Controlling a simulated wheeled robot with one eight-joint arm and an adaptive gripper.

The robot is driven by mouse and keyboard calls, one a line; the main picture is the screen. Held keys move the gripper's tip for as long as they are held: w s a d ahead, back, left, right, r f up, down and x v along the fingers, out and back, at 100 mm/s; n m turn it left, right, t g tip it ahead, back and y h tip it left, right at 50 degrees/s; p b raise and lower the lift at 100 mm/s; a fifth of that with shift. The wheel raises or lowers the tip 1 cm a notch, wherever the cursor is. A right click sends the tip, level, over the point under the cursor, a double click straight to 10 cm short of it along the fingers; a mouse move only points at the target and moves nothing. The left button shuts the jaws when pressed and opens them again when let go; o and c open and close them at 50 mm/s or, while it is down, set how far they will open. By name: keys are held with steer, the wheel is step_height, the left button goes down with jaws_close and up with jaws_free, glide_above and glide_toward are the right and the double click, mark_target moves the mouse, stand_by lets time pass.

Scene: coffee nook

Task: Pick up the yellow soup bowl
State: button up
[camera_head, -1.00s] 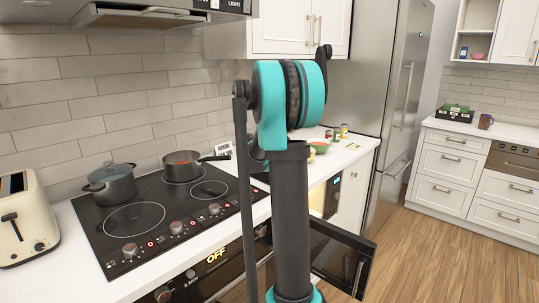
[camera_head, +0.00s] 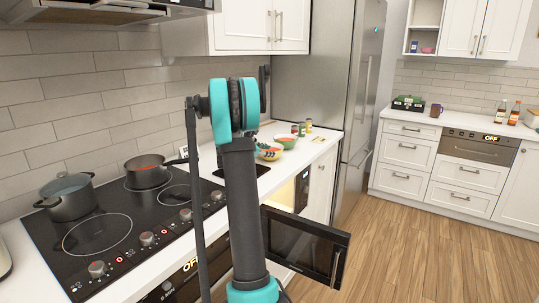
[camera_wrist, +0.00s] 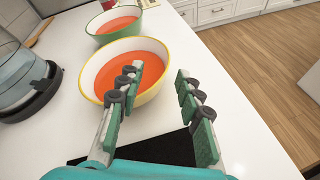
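The yellow soup bowl (camera_wrist: 92,92) has a yellow rim and an orange inside; it stands upright on the white counter in the wrist view. In the head view the bowl (camera_head: 269,152) shows just right of my arm. My gripper (camera_wrist: 159,77) is open and empty in the wrist view. Its left finger overlaps the bowl's near right rim, and its right finger is over bare counter to the right of the bowl. I cannot tell whether the left finger touches the bowl.
A green-rimmed bowl (camera_wrist: 101,38) stands just behind the yellow one. A clear glass vessel with a dark base (camera_wrist: 38,95) is at the left. A dark flat panel (camera_wrist: 165,149) lies below the fingers. An open oven door (camera_head: 306,244) juts out below the counter.

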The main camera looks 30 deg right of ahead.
mark_target(278, 152)
steer(key=shift+x, duration=3.05)
steer(key=shift+s, duration=0.2)
jaws_close()
